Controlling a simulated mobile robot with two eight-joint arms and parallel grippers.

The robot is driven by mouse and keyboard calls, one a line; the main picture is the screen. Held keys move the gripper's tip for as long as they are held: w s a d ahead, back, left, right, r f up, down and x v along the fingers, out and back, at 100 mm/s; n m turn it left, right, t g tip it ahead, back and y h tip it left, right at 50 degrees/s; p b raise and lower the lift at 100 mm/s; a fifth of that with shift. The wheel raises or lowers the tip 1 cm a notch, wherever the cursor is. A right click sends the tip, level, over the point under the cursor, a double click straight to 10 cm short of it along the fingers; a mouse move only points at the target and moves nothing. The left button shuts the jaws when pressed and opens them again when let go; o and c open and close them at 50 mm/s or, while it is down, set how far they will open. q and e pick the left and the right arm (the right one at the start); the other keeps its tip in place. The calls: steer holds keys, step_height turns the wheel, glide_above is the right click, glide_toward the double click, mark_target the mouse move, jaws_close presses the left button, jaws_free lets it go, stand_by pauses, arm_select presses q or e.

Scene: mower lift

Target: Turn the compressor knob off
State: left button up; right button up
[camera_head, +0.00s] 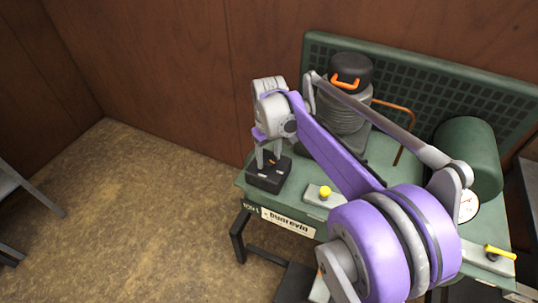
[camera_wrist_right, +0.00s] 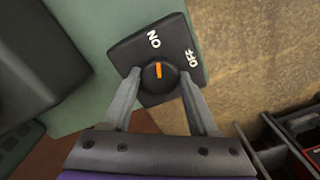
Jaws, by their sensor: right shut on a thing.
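The compressor knob (camera_wrist_right: 158,82) is round and black, on a black switch box (camera_head: 266,178) at the left front of the green compressor. Its orange mark points up in the wrist view, close to the white ON label (camera_wrist_right: 153,38) and away from the OFF label (camera_wrist_right: 191,58). My right gripper (camera_head: 267,158) reaches down to the box from above. In the wrist view my right gripper (camera_wrist_right: 161,80) has a finger on each side of the knob and is shut on it. My left gripper is out of view.
The compressor's green deck (camera_head: 245,190) carries a ribbed pump (camera_head: 345,118) with a black top, a green tank (camera_head: 468,155) and yellow-handled fittings. A brown wall stands behind. The floor (camera_head: 130,210) to the left is clear, apart from a grey frame (camera_head: 25,185) at the edge.

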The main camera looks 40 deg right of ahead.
mark_target(268, 160)
steer(key=m, duration=0.3)
steer(key=shift+m, duration=0.4)
steer(key=m+p, duration=0.1)
steer(key=m, duration=0.2)
steer(key=shift+m, duration=0.3)
steer(key=m, duration=0.6)
steer(key=shift+m, duration=0.3)
steer(key=o, duration=1.4)
steer(key=shift+c, duration=0.2)
steer(key=shift+r, duration=0.1)
step_height(268, 160, up, 11)
steer(key=p, duration=0.1)
steer(key=shift+a+f, duration=0.1)
steer(key=shift+f, duration=0.1)
